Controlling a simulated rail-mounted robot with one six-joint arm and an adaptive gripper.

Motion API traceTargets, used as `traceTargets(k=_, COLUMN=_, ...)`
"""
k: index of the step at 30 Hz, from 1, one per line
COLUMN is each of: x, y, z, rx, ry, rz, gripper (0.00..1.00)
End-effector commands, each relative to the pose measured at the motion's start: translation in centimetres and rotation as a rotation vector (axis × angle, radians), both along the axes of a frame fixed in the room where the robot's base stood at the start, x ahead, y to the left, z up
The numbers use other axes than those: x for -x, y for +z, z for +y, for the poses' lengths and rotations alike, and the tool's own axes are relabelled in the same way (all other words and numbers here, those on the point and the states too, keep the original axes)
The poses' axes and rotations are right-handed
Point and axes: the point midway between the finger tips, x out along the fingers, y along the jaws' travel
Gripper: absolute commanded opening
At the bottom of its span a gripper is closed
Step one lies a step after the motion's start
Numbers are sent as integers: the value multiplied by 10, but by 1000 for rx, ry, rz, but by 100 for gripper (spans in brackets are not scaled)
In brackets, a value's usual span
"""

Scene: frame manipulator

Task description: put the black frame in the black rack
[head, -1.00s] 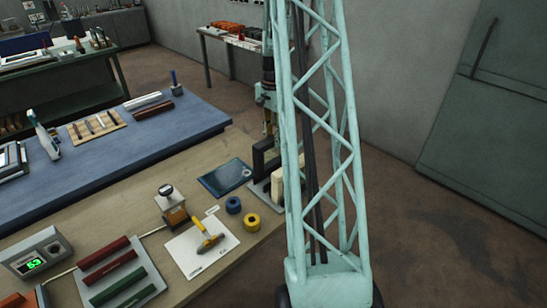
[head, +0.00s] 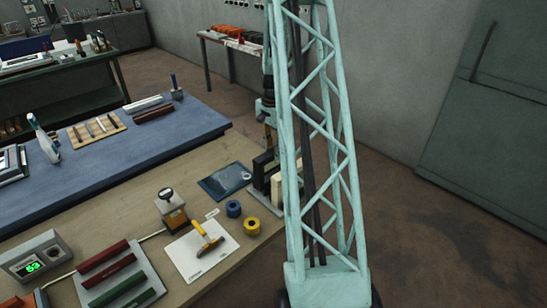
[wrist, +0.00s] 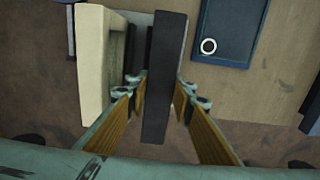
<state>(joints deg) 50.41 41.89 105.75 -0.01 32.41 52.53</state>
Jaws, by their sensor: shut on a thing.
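The black frame (wrist: 163,80) is seen edge-on in the wrist view, upright between the two fingers of my gripper (wrist: 166,88), which is shut on it. In the head view the dark block (head: 261,165) below my gripper (head: 268,115) appears to be the same frame, partly hidden by my lattice column. A cream upright piece (wrist: 92,65) stands left of the frame in the wrist view, with a grey base and a narrow dark upright part (wrist: 131,48) between them. I cannot tell which part is the black rack, or whether the frame touches it.
A dark blue panel with a pale ring (wrist: 228,30) lies beside the frame; it also shows in the head view (head: 224,181). The table edge is close.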

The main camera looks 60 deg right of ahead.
Motion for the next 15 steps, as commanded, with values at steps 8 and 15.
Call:
traceTargets(k=8, x=0, y=-18, z=0, rx=1, ry=0, rz=-1, gripper=0)
traceTargets(k=15, x=0, y=-18, z=0, rx=1, ry=0, rz=-1, gripper=0)
